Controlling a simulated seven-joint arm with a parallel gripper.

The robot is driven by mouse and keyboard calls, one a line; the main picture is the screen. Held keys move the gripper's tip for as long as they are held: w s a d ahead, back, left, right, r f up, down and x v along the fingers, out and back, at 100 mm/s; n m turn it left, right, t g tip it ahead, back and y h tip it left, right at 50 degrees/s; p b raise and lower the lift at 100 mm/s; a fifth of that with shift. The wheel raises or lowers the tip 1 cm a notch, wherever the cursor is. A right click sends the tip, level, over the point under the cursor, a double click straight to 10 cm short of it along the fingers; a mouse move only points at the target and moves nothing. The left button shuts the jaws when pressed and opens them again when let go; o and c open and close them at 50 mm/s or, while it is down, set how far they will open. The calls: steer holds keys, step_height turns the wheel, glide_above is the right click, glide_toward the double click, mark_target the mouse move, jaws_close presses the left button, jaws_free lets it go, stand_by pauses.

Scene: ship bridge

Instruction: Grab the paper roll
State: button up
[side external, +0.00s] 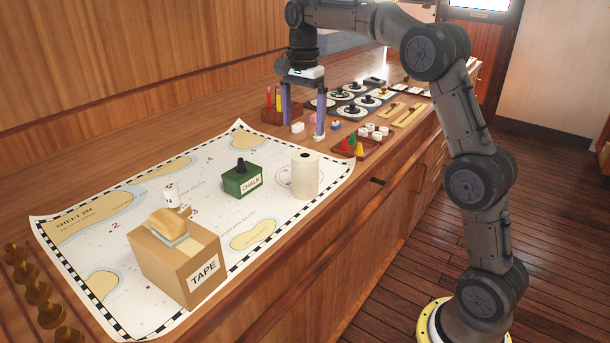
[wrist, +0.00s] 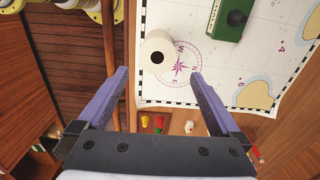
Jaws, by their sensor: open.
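The paper roll (side external: 305,176) is a cream-white cylinder standing upright on the chart near its right edge, beside the printed compass rose. In the wrist view the paper roll (wrist: 159,52) is seen from above with its dark core hole, ahead of the fingertips and between their lines. My gripper (side external: 302,136) is open and empty, with two purple fingers pointing down. It is behind the roll in the side view, over the wood counter beyond the chart's far edge. The wrist view also shows my gripper's fingers spread apart (wrist: 160,74). Nothing touches the roll.
Under and behind my gripper are coloured pieces (side external: 353,144), a white block (side external: 297,127) and round plates (side external: 352,111). The counter's edge drops off to the right.

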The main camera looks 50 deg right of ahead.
mark_target(304, 155)
step_height(304, 155, down, 9)
steer(key=shift+d+r, duration=0.15)
steer(key=shift+r, duration=0.05)
steer(key=shift+s+f, duration=0.2)
steer(key=shift+f, duration=2.55)
steer(key=shift+r, duration=0.1)
steer(key=c, duration=1.5)
